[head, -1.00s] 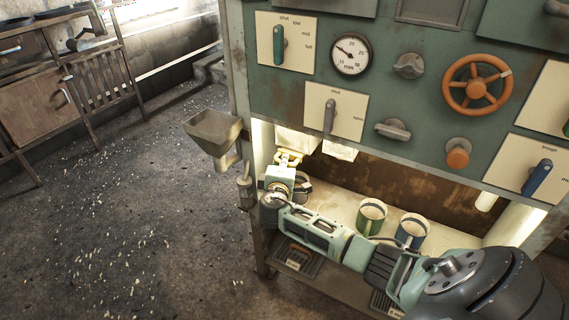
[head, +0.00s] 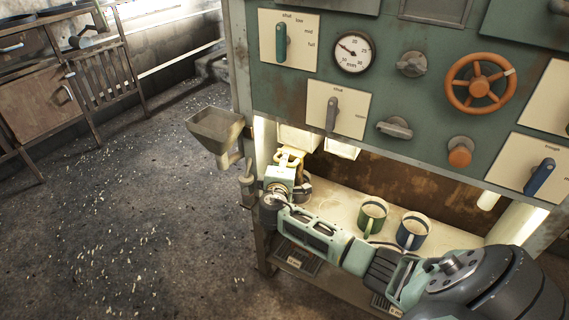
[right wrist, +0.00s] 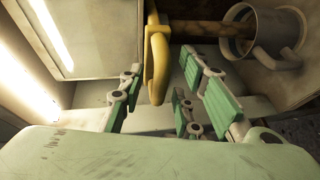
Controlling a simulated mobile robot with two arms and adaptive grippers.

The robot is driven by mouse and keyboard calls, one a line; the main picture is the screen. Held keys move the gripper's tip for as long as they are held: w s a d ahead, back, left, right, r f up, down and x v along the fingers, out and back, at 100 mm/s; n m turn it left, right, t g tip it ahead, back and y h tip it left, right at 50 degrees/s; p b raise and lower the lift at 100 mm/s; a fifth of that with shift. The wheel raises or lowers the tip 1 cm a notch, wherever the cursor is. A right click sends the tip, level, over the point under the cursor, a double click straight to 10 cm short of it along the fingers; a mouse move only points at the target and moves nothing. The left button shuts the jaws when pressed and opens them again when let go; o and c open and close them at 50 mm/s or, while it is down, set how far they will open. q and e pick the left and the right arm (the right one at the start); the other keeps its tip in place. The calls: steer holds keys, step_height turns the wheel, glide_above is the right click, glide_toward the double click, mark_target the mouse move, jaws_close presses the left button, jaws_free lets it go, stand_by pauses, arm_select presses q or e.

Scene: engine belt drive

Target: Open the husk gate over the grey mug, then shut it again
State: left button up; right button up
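The grey mug (head: 304,186) stands at the left end of the lit shelf, mostly hidden behind my right gripper (head: 284,170). It also shows at the upper right of the right wrist view (right wrist: 264,36), lying outside the fingers. A yellow loop handle (head: 289,159), apparently the husk gate's, hangs below the left white chute. In the right wrist view the yellow loop (right wrist: 157,62) sits between the green-padded fingers, with gaps visible on both sides. My right gripper is open there. Whether the gate is open cannot be told. My left gripper is not in view.
A green mug (head: 372,216) and a blue mug (head: 412,231) stand on the shelf to the right. The green panel (head: 430,115) with levers, knobs and an orange wheel (head: 479,84) overhangs it. A metal hopper (head: 215,131) juts out at the left.

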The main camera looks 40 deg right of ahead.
steer(key=v, duration=1.2)
steer(key=shift+r, duration=0.1)
stand_by(0.9)
